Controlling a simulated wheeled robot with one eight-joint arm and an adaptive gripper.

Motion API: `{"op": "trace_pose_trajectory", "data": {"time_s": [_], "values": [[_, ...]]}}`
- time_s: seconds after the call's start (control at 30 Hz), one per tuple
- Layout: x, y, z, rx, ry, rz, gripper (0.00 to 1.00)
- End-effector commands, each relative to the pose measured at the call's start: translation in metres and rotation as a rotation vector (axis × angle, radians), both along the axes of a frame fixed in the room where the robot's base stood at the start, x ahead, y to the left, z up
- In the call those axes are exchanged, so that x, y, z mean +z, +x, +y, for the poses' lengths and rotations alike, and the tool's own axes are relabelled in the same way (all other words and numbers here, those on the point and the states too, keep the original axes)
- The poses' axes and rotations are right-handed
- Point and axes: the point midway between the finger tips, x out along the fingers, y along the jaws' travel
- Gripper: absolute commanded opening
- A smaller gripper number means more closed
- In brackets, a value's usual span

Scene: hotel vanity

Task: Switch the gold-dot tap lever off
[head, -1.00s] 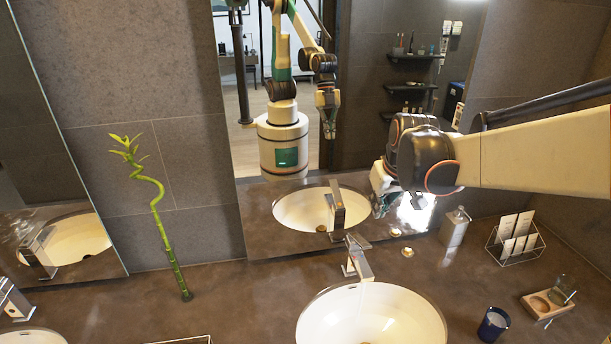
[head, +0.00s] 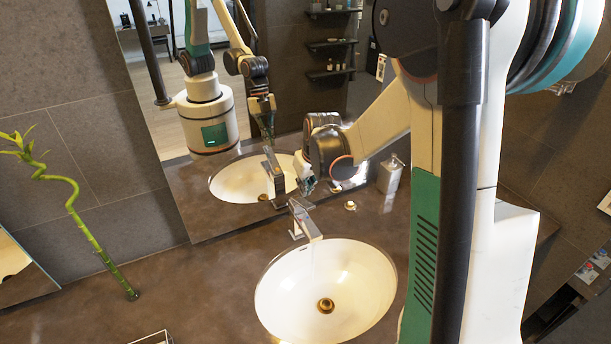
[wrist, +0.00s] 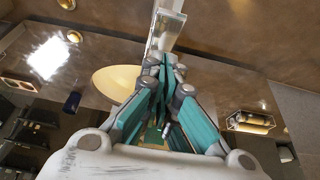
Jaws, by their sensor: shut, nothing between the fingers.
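The metal tap (head: 305,222) stands behind the white basin (head: 377,275), with its flat lever on top. A faint pale streak below the spout may be running water. I cannot make out a gold dot on the lever. My gripper (head: 307,184) is just behind and right of the tap top in the head view, partly hidden by my wrist. In the wrist view, my gripper's teal fingers (wrist: 166,66) are shut with nothing between them, and the tap (wrist: 165,30) lies just beyond their tips. I cannot tell whether they touch it.
A mirror (head: 150,110) rises close behind the tap. A soap dispenser (head: 390,175) and a small gold disc (head: 350,205) are to the right. A bamboo stem (head: 90,235) stands left. Rolled towels in a basket (wrist: 250,122) show in the wrist view.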

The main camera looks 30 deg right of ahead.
Motion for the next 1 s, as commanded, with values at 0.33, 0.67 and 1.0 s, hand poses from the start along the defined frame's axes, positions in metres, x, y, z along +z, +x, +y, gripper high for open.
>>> {"op": "trace_pose_trajectory", "data": {"time_s": [0.33, 0.67, 1.0], "values": [[-0.024, -0.012, 0.0, 0.0, 0.0, 0.0, 0.0], [-0.024, -0.012, 0.0, 0.0, 0.0, -0.003, 0.0], [-0.047, -0.028, 0.0, -0.002, 0.001, -0.173, 0.0]]}}
